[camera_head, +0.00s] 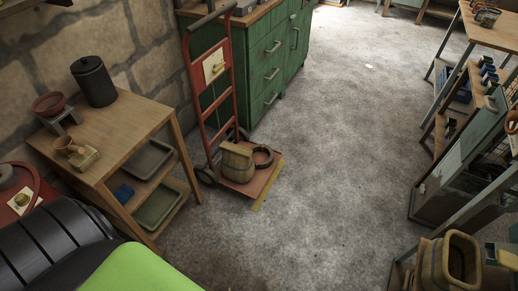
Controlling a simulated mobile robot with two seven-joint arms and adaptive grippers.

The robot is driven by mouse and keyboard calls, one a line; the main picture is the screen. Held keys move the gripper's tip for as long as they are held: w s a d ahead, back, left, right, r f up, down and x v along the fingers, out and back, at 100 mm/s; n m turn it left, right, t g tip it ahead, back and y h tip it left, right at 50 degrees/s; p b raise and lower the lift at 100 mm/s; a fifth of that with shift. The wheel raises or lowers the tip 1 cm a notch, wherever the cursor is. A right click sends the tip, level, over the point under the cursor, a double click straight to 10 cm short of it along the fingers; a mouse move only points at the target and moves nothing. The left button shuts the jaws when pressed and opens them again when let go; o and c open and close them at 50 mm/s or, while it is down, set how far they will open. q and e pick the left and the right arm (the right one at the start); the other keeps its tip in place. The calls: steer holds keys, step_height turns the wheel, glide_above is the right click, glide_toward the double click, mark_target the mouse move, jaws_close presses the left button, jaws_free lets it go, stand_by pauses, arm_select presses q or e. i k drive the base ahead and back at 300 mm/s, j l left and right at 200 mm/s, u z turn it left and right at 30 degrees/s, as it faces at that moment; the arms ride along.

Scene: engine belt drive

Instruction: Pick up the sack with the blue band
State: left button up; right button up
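I cannot make out a sack with a blue band in the head view. A tan, rounded thing (237,162), a small cask or a sack, stands upright on the base of a red hand truck (208,112); no blue shows on it. A dark ring-shaped thing (263,157) is beside it. A small blue thing (124,193) lies on a lower shelf of the wooden table at the left, too small to identify. Neither of my grippers is in view.
A green cabinet (268,72) stands behind the hand truck. Shelving (462,150) and a tan container (450,262) line the right. The grey floor (335,150) between is clear.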

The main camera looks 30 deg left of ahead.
mark_target(237, 165)
steer(key=i+l+u, duration=0.15)
steer(key=i, duration=0.55)
steer(key=i+l+u, duration=0.15)
steer(key=i, duration=0.55)
steer(key=i+l+u, duration=0.1)
steer(key=i+u, duration=0.2)
steer(key=u, duration=0.2)
steer(key=i+l+u, duration=0.2)
steer(key=u, duration=0.3)
steer(key=i+l+u, duration=0.3)
steer(key=u, duration=0.2)
steer(key=i+l+u, duration=0.15)
steer(key=l+u, duration=0.3)
